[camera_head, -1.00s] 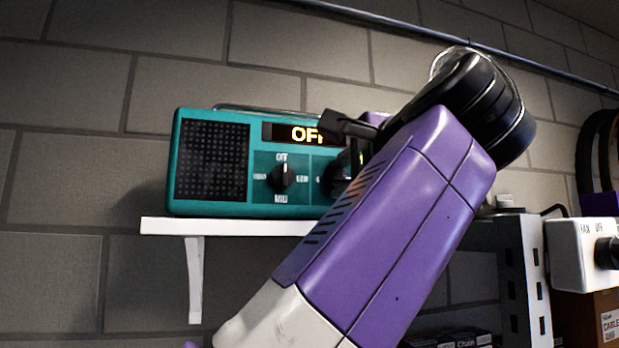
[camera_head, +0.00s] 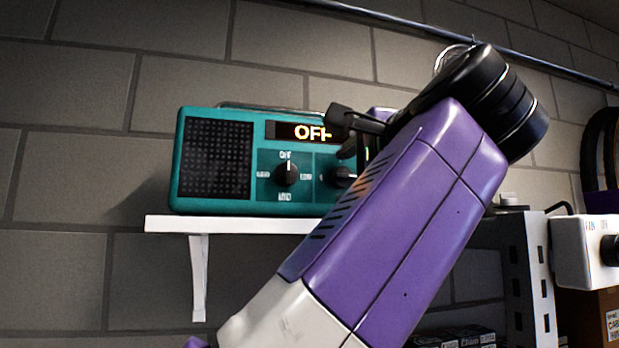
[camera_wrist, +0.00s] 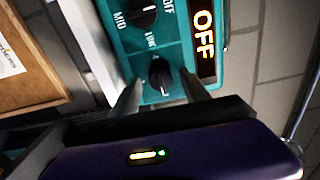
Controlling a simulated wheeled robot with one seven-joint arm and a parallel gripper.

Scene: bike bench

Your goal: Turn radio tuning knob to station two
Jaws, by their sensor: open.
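The teal radio (camera_head: 262,205) stands on a white wall shelf, its lit display (camera_head: 297,132) reading OFF. Its left black knob (camera_head: 286,174) has labels around it, and its white mark points up at OFF. The right black knob (camera_head: 342,175) is partly hidden by my gripper (camera_head: 350,134). In the wrist view, this knob (camera_wrist: 160,76) lies between the two fingertips of my open gripper (camera_wrist: 162,84). Small gaps show on both sides, and I cannot tell whether a finger touches it. The left knob (camera_wrist: 143,12) is above it there. My arm covers the radio's right end.
The white shelf (camera_head: 230,225) sits on a bracket against a grey block wall. A pipe (camera_head: 440,24) runs along the wall above. To the right are a metal rack post (camera_head: 530,280), a white control box (camera_head: 580,250) and a cardboard box (camera_head: 590,315).

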